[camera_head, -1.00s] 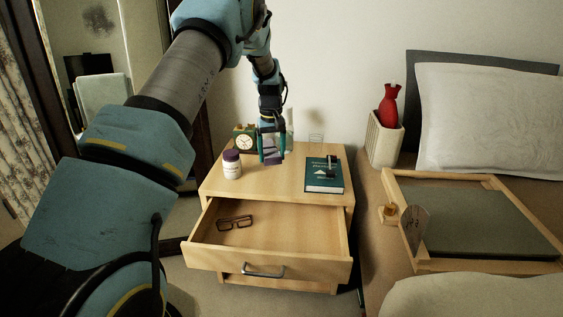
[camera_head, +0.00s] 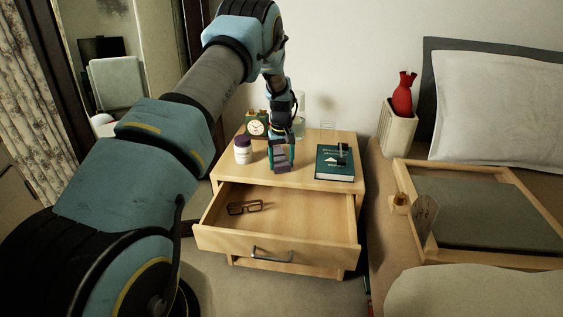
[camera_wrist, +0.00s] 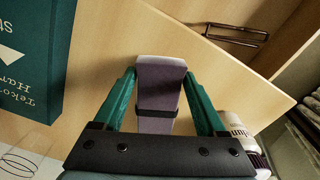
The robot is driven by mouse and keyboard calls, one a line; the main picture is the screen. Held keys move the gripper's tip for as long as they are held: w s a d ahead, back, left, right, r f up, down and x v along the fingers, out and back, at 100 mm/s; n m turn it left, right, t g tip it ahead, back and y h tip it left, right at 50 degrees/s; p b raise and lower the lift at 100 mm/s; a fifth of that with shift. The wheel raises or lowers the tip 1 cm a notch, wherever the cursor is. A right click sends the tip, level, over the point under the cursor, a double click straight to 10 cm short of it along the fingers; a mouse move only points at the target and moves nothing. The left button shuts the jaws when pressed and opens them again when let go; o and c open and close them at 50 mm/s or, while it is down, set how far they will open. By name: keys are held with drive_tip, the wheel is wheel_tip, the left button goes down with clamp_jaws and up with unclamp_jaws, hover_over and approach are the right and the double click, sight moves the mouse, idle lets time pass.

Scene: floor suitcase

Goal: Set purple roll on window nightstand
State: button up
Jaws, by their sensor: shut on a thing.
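The purple roll (camera_wrist: 160,88) is a pale purple block-like bundle with a dark band, gripped between my green fingertips in the wrist view. It shows as a small purple shape in the head view (camera_head: 281,166). My gripper (camera_head: 281,158) is shut on it and points down at the wooden nightstand (camera_head: 257,176), near the front edge of its top, between the white bottle and the green book. I cannot tell whether the roll touches the top. The nightstand's drawer (camera_head: 290,222) stands open in front.
A white bottle with a dark cap (camera_head: 243,150) and a green clock (camera_head: 256,125) stand left of my gripper. A green book (camera_head: 334,168) with a small dark object on it lies right. Glasses (camera_head: 245,207) lie in the drawer. A bed tray (camera_head: 480,243) is at right.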

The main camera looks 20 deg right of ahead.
drive_tip(key=o, duration=1.3)
drive_tip(key=shift+f, duration=0.15)
wheel_tip(320, 180, up, 12)
drive_tip(key=s+a+r, duration=0.2)
drive_tip(key=a+r, duration=0.1)
drive_tip(key=a, duration=0.2)
drive_tip(key=s+a+r, duration=0.2)
drive_tip(key=a, duration=0.4)
drive_tip(key=shift+m+t, duration=0.4)
drive_tip(key=shift+t, duration=0.4)
drive_tip(key=s+a+r, duration=0.1)
drive_tip(key=s+a, duration=0.5)
drive_tip(key=s, duration=0.1)
drive_tip(key=s+a+r, duration=0.1)
drive_tip(key=s+a, duration=0.5)
drive_tip(key=s, duration=0.2)
drive_tip(key=s+a+r, duration=0.1)
drive_tip(key=s+a, duration=0.5)
drive_tip(key=s, duration=0.1)
drive_tip(key=shift+s+a, duration=0.3)
drive_tip(key=shift+s, duration=0.1)
